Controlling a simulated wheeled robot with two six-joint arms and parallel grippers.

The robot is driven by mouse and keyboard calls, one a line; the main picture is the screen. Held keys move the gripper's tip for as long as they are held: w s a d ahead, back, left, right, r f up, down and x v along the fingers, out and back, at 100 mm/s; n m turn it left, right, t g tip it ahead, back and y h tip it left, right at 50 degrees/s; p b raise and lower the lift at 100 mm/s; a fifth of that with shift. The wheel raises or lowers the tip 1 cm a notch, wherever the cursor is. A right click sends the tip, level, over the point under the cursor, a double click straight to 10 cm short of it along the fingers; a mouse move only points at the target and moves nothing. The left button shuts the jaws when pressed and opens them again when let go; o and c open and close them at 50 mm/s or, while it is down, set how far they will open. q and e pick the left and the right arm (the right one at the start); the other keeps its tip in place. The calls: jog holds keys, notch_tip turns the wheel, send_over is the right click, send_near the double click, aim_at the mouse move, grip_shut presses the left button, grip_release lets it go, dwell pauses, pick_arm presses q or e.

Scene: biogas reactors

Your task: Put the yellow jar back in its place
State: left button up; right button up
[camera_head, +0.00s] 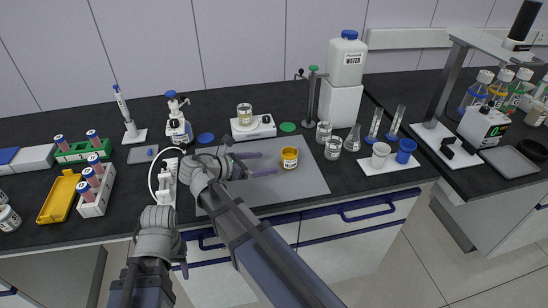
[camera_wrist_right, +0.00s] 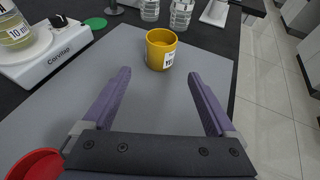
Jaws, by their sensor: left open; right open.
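The yellow jar (camera_head: 290,157) stands upright on the grey mat (camera_head: 300,185), right of centre, with a white label on its side. It also shows in the right wrist view (camera_wrist_right: 160,48), just beyond the fingertips. My right gripper (camera_head: 268,163) is open and empty, low over the mat, its purple fingers pointing at the jar. In the wrist view the jar is ahead of the gap between the fingers (camera_wrist_right: 158,78), not between them. My left gripper (camera_head: 182,267) is at the lower left, in front of the bench edge, open and mostly hidden by its own arm.
A white stirrer (camera_head: 266,131) with a beaker, a blue disc (camera_head: 206,137) and a green disc (camera_head: 287,127) are behind the mat. Glassware (camera_head: 333,148) stands to the right. A red round object (camera_wrist_right: 34,165) is near the right gripper. The mat's front right is clear.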

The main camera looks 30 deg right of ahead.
jog(key=shift+v, duration=1.05)
dwell(1.3)
